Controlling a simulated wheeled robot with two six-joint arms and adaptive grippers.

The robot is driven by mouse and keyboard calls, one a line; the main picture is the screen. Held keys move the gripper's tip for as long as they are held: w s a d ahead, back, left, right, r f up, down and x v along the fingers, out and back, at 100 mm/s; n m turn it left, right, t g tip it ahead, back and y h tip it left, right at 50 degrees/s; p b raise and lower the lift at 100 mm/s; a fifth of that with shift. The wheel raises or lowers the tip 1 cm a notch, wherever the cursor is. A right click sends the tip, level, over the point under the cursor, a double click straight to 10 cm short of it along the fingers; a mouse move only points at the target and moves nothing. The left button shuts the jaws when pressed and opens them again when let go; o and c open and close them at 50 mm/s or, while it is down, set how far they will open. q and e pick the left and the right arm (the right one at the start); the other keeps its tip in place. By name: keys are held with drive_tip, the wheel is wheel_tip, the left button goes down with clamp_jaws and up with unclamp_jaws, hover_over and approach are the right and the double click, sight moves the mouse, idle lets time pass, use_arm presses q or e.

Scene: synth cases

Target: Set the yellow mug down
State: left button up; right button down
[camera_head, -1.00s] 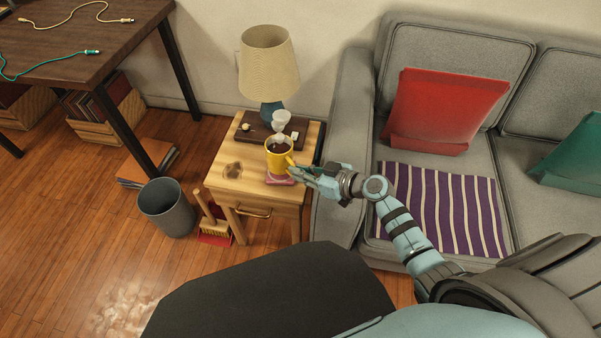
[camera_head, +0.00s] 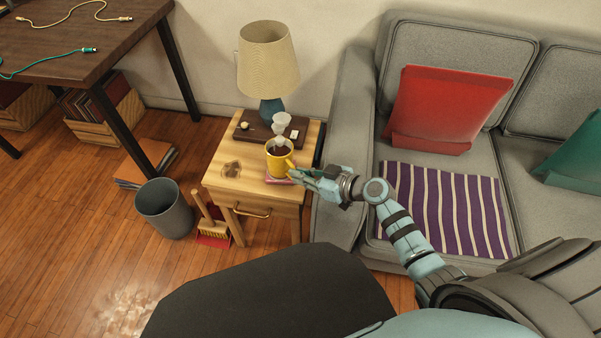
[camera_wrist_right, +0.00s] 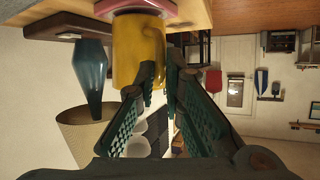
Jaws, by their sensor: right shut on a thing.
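The yellow mug (camera_head: 279,163), with dark liquid inside, is upright over the pink coaster (camera_head: 277,181) on the wooden side table (camera_head: 225,187). My right gripper (camera_head: 293,173) is shut on the mug from its right side. In the right wrist view, which is upside down, the mug (camera_wrist_right: 138,50) shows between and beyond the fingers (camera_wrist_right: 162,78). Its base is at the pink coaster (camera_wrist_right: 138,8); I cannot tell for certain whether its full weight rests there. My left gripper is not in view.
Behind the mug, a dark tray (camera_head: 255,134) holds a white cup (camera_head: 281,121) and small items. A lamp (camera_head: 268,65) stands at the back. A brown stain (camera_head: 231,169) marks the tabletop left of the mug. The sofa arm (camera_head: 342,140) is close on the right.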

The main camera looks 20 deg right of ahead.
drive_tip(key=shift+f, duration=0.15)
drive_tip(key=c, duration=1.6)
unclamp_jaws()
drive_tip(key=shift+c, duration=0.2)
drive_tip(key=shift+o, duration=0.2)
drive_tip(key=shift+s, duration=0.1)
drive_tip(key=v, duration=1.2)
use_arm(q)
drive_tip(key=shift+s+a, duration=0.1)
